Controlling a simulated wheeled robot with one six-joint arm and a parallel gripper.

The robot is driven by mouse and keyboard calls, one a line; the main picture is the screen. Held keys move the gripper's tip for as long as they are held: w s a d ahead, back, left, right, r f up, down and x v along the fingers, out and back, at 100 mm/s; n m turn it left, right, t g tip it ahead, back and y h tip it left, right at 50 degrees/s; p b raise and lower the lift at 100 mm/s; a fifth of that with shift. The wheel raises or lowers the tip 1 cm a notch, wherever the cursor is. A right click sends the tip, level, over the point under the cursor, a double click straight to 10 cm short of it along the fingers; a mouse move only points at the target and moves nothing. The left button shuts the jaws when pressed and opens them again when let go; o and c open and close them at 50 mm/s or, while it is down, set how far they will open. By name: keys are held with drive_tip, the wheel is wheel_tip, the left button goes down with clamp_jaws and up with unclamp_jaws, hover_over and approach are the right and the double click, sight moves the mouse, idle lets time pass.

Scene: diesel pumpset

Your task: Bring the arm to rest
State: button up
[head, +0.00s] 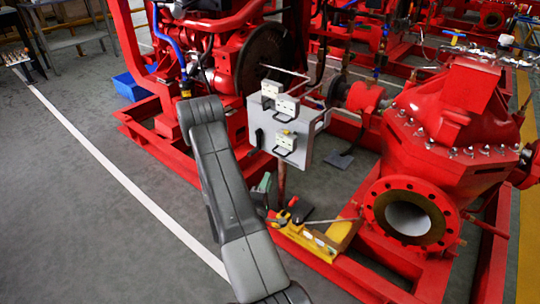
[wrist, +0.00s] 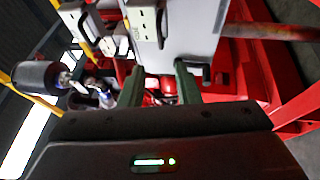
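My arm (head: 225,180) is dark grey. It rises from the bottom of the head view and bends near the panel. My gripper (wrist: 159,72) has two green fingers, which stand apart in the wrist view with nothing held between them. In the head view a green finger (head: 264,183) shows just right of the arm, and the rest of the gripper is mostly hidden. The fingers point toward the lower edge of a grey panel (head: 303,152). I cannot tell whether they touch it.
The panel carries white boxes with black handles (head: 286,143), close to my gripper. A yellow tray (head: 303,238) with tools lies below on the red frame. A red pump casing (head: 455,120) with an open flange (head: 410,213) stands right. Grey floor (head: 80,190) is clear at left.

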sight(278, 154)
drive_tip(key=b+x, duration=0.1)
drive_tip(key=x, duration=1.3)
drive_tip(key=shift+w+d, duration=0.1)
drive_tip(key=shift+d, duration=0.1)
